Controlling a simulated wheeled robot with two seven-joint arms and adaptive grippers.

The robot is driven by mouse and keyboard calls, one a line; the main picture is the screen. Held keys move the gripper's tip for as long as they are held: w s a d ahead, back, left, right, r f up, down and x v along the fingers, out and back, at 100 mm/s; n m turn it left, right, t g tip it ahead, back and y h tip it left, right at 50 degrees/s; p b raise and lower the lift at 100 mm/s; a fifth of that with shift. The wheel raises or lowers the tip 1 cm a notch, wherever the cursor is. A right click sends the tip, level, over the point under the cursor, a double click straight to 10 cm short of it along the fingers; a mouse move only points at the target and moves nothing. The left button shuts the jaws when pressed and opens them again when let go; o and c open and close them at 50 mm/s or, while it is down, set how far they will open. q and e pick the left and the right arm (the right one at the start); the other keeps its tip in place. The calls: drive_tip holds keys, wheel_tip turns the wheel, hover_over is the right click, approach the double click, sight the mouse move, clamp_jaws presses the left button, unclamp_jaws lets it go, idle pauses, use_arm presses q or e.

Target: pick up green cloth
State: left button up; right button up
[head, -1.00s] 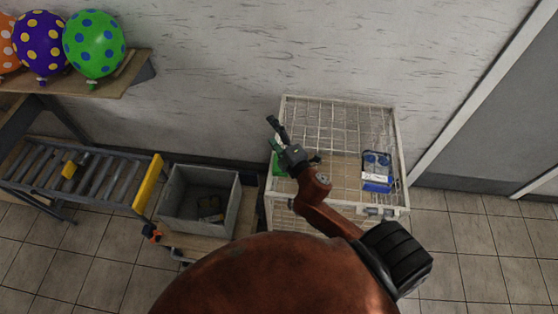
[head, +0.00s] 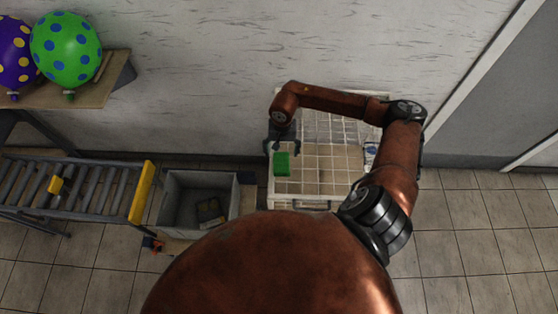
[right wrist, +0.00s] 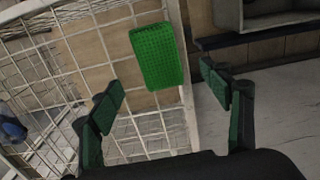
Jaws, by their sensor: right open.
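The green cloth (head: 282,163) lies on the white wire cage (head: 318,183), near its left edge. In the right wrist view the green cloth (right wrist: 159,57) looks like a flat textured rectangle, beyond the fingertips and between them in the picture. My right gripper (head: 281,146) is just behind the cloth in the head view and points down. In the right wrist view my right gripper (right wrist: 163,92) has its two green-padded fingers spread wide with nothing between them. Whether it touches the cloth cannot be told. My left gripper is not in view.
A blue and white pack (head: 370,155) on the cage is partly hidden by my right arm. A grey bin (head: 177,213) stands left of the cage, with a roller conveyor (head: 85,190) beyond it. Balloons (head: 65,48) sit on a shelf at upper left.

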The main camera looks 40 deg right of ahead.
sight(282, 162)
drive_tip(key=shift+s+d+f, duration=0.1)
drive_tip(key=shift+d+f, duration=0.2)
drive_tip(key=shift+f, duration=0.05)
drive_tip(key=shift+f+p, duration=0.45)
drive_tip(key=shift+f, duration=0.45)
drive_tip(key=shift+a+f+p, duration=0.1)
drive_tip(key=shift+f+p, duration=0.2)
drive_tip(key=shift+f, duration=0.05)
wheel_tip(282, 162, down, 4)
drive_tip(key=shift+a+r+p, duration=0.15)
drive_tip(key=shift+r+p, duration=0.1)
drive_tip(key=shift+p, duration=0.55)
drive_tip(key=shift+f, duration=0.45)
drive_tip(key=c, duration=1.1)
